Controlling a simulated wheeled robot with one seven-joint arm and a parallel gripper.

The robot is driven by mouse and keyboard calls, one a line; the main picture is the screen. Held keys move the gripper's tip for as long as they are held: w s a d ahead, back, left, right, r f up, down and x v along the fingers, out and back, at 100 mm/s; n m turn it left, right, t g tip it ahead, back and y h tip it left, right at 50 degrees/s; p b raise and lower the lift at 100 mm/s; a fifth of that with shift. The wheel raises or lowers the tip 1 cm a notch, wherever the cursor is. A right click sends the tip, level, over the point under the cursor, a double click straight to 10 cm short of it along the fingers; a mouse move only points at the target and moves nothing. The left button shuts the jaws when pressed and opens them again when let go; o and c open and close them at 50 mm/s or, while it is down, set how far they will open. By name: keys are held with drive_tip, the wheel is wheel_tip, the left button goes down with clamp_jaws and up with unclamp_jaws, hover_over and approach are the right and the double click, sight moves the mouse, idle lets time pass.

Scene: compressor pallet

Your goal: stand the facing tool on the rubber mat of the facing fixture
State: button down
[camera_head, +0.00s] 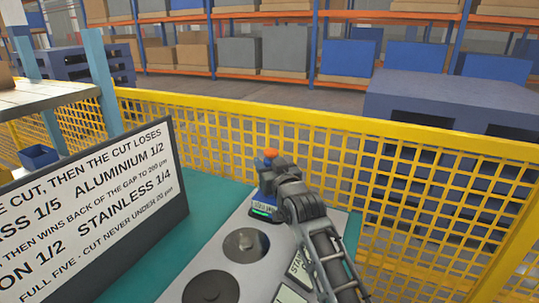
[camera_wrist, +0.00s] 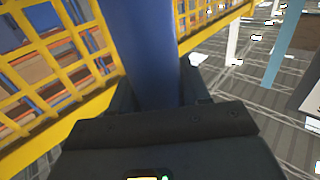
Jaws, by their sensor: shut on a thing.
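The facing tool (camera_head: 265,188) has a blue body, an orange top and a dark base with a green light. It looks upright at the far end of the grey fixture plate (camera_head: 222,262); I cannot tell whether its base touches the plate. My gripper (camera_head: 277,178) is shut around the tool's body. In the wrist view the blue body (camera_wrist: 143,50) rises between the dark jaws. Two dark round areas lie on the plate nearer to me: one with a shiny patch (camera_head: 246,244) and a plainer one (camera_head: 211,289). I cannot tell which is the rubber mat.
A sign board (camera_head: 100,215) with cutting figures stands left on the green bench top (camera_head: 200,220). A label reading STAIN (camera_head: 296,264) lies beside my arm. A yellow mesh fence (camera_head: 330,140) runs close behind the bench. Blue pallets and shelving stand beyond it.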

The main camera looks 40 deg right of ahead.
idle(0.4)
drive_tip(key=c, duration=0.5)
unclamp_jaws()
drive_tip(key=shift+f, duration=0.2)
drive_tip(key=shift+r, duration=0.15)
drive_tip(key=b+v, duration=0.1)
drive_tip(key=v, duration=0.6)
drive_tip(key=shift+s+a, duration=0.15)
drive_tip(key=shift+s, duration=0.1)
